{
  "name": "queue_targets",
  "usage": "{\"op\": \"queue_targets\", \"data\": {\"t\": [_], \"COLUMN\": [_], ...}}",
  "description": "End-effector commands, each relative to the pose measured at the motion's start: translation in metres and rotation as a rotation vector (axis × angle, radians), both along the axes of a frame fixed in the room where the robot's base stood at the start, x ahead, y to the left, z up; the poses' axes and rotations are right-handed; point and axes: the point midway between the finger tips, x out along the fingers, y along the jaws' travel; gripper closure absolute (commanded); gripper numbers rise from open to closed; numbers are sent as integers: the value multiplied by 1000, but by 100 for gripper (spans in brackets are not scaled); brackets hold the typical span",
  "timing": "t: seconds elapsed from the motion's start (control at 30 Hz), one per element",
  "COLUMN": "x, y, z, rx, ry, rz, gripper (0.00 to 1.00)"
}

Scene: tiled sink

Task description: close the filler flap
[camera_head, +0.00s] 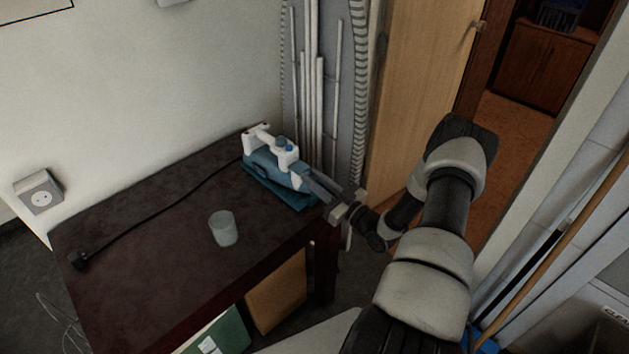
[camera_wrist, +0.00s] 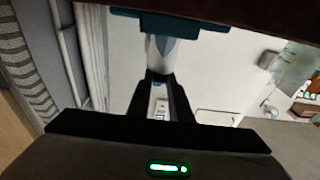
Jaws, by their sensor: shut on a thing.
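A blue and white steam iron (camera_head: 270,158) rests on a teal base (camera_head: 287,193) at the table's far right corner. My gripper (camera_head: 310,186) reaches in from the right, with its fingertips at the iron's front end. In the wrist view a pale, partly see-through front part of the iron (camera_wrist: 165,52) meets the fingertips, below a teal edge (camera_wrist: 170,22). My gripper (camera_wrist: 160,82) is shut on this front part. The filler flap cannot be told apart from the front part, and its angle is hidden by the fingers.
A clear cup (camera_head: 223,229) stands on the dark table (camera_head: 150,240), left of and nearer than the iron. Pipes (camera_head: 318,100) rise behind the iron. The table's left part is mostly clear.

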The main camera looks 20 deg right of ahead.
Motion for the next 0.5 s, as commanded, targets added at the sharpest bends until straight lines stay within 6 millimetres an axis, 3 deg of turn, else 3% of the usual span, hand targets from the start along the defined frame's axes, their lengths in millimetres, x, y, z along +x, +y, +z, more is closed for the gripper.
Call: {"op": "queue_targets", "data": {"t": [0.03, 0.13, 0.5], "x": [0, 0, -5], "y": [0, 0, -2], "z": [0, 0, -1], "rx": [1, 1, 0], "ry": [0, 0, 2], "rz": [0, 0, -1], "gripper": [77, 62, 62]}}
